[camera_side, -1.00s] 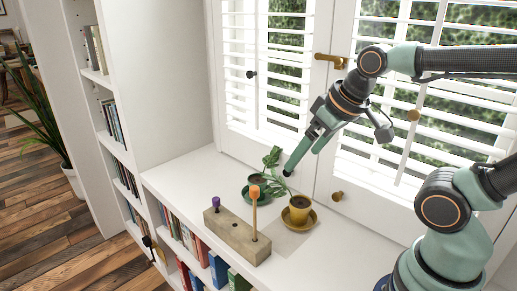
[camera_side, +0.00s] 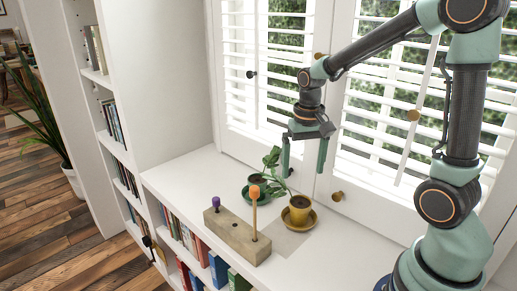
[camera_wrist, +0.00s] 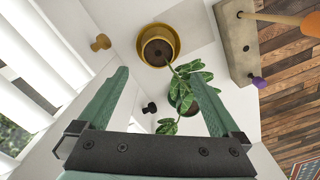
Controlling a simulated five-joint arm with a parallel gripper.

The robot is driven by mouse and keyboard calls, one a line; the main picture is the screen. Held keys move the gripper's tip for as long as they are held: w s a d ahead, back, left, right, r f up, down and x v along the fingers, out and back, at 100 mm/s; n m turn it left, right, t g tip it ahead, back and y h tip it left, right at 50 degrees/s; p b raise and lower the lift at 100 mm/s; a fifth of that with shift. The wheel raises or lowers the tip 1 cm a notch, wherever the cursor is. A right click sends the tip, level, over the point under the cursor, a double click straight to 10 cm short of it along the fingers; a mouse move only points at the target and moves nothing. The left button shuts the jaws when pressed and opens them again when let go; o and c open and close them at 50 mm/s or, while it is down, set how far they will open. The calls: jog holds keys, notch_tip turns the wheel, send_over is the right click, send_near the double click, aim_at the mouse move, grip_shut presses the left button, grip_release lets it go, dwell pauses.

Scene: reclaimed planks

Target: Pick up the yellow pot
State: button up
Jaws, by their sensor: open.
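The yellow pot (camera_side: 299,208) stands upright on a yellow saucer (camera_side: 309,220) on the white shelf top, with dark soil inside. In the wrist view the yellow pot (camera_wrist: 158,47) shows at top centre, beyond my fingertips. My gripper (camera_side: 304,172) is open and empty, pointing down above the shelf, above and slightly behind the pot. In the wrist view my gripper's fingers (camera_wrist: 160,80) are spread wide, with a green plant (camera_wrist: 187,82) showing between and beyond them.
A green pot with the leafy plant (camera_side: 272,166) stands just left of the yellow pot. A wooden block (camera_side: 232,236) with an orange-topped peg (camera_side: 254,205) and a purple-topped peg (camera_side: 216,202) lies in front. Shuttered windows (camera_side: 385,110) close off the back. The shelf's left part is clear.

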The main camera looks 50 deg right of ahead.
aim_at(300, 203)
jog(key=f, duration=1.2)
jog(key=shift+d+f, duration=0.2)
grip_shut()
jog(key=shift+r, duration=0.1)
notch_tip(300, 203, up, 23)
dwell(1.0)
